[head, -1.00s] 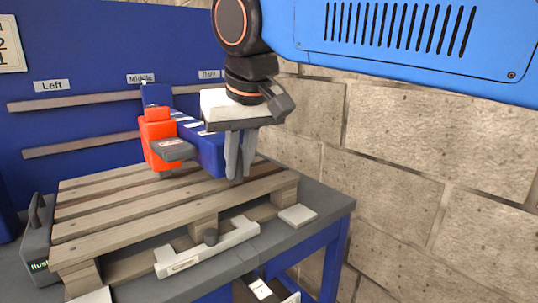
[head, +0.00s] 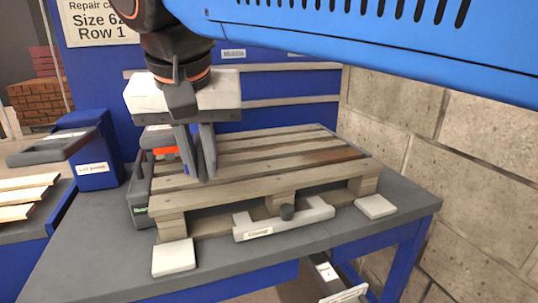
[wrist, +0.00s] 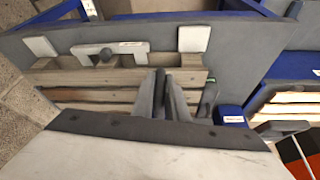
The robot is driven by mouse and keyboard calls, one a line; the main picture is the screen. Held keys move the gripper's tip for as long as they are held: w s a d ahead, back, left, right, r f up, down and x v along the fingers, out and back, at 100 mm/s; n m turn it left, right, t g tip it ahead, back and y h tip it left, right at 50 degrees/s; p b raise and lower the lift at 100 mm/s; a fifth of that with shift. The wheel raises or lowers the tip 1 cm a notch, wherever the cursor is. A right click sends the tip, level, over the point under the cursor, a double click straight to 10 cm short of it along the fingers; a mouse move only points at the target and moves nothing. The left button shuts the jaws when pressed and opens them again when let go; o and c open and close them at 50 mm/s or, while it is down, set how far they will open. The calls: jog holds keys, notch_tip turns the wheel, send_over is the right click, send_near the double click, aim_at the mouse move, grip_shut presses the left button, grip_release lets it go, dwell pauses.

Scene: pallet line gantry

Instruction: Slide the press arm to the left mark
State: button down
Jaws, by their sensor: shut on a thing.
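The press arm (head: 163,152) is mostly hidden behind my gripper in the head view; a small orange part and a pale label show at its left. It is over the left end of the wooden pallet (head: 270,160). My gripper (head: 200,175) points down over that left end, its fingers shut on the press arm, though the grip itself is hard to make out. The wrist view shows the closed fingers (wrist: 160,95) over the pallet slats. One mark label (head: 234,53) shows on the blue back panel, too small to read. The Left label is not visible.
A grey box (head: 141,190) stands at the pallet's left end. A blue box with a grey handle (head: 95,165) is farther left, by a second table with planks. A white bracket with a black knob (head: 284,222) and white pads (head: 173,257) lie along the front. A block wall (head: 450,150) bounds the right.

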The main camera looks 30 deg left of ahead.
jog(key=shift+s+a, duration=0.35)
jog(key=shift+s, duration=0.1)
jog(key=c, duration=1.8)
grip_release()
jog(key=shift+s+a, duration=0.1)
jog(key=shift+s, duration=0.05)
jog(key=shift+o, duration=0.2)
jog(key=v, duration=1.7)
jog(key=shift+r, duration=0.2)
